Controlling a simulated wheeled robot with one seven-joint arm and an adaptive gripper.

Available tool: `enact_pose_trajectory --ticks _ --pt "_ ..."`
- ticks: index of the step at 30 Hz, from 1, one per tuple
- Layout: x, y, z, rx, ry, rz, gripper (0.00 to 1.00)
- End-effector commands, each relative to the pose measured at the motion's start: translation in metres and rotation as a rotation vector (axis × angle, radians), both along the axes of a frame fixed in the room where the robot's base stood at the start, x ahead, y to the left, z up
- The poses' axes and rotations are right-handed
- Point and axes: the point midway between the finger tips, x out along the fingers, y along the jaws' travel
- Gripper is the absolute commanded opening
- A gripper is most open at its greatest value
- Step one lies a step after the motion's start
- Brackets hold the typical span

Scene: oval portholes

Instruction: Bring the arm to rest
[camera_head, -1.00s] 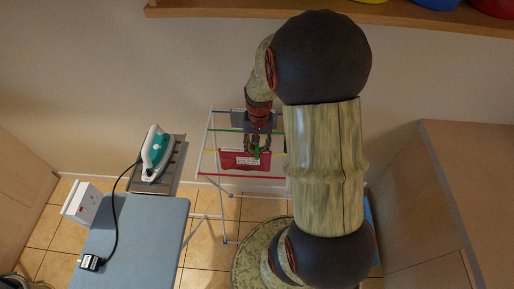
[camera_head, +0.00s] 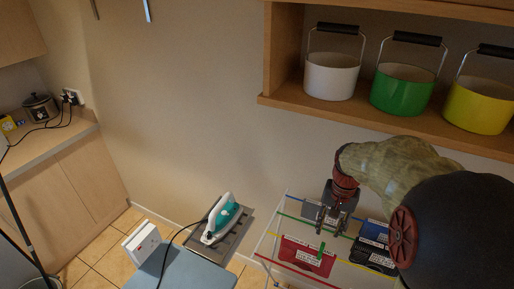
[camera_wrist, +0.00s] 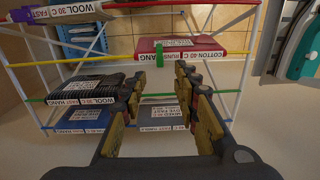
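My gripper (camera_head: 332,222) points down over the drying rack in the head view. In the wrist view its two fingers (camera_wrist: 160,105) stand apart with nothing held between them. The drying rack (camera_head: 268,240) has coloured rails and holds several labelled cloths. A red cloth (camera_head: 306,256) hangs on it with a green peg (camera_head: 321,251) on it; the peg also shows in the wrist view (camera_wrist: 160,54), beyond the fingertips. My arm hides the rack's right part in the head view.
A teal-and-white iron (camera_head: 222,219) stands on a dark rest at the end of the blue ironing board (camera_head: 168,271), left of the rack. A wooden shelf (camera_head: 285,104) with white, green and yellow buckets is on the wall above. A counter (camera_head: 50,140) stands at far left.

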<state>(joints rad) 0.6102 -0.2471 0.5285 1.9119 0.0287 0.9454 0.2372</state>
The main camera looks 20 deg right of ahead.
Motion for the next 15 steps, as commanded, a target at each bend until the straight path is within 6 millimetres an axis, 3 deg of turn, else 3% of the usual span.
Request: enact_pose_trajectory --ticks 5,9,11,15 --pt "0.001 -0.001 0.0 -0.003 -0.002 0.023 0.31" --pt "-0.018 0.011 -0.007 0.005 0.014 0.089 0.31" --pt "-0.025 0.022 0.001 -0.008 0.0 0.131 0.31" --pt "-0.034 0.06 0.024 -0.056 -0.054 0.269 0.31"
